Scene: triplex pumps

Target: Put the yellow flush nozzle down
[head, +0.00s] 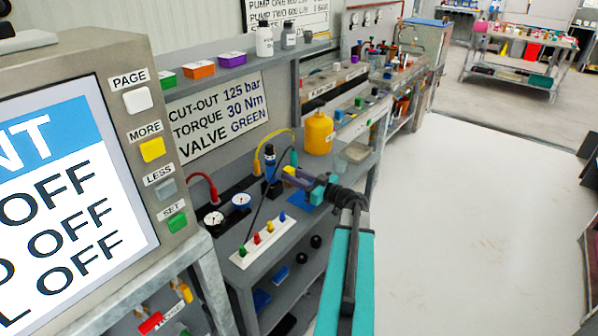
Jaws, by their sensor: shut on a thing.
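My gripper (302,180) is at the end of my teal arm, over the grey workbench in the middle of the head view. It is shut on the yellow flush nozzle (289,171), of which only a small yellow part shows at the jaws. The jaws hide the rest of it. The nozzle is close to a dark blue upright fitting (270,162) on its left. I cannot tell whether it touches the bench.
A yellow canister (318,133) stands just behind my gripper. Two gauges, one of them a white dial (241,201), are to the left. A white strip with coloured knobs (262,240) lies in front. A large control panel (70,180) fills the left. The floor at right is clear.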

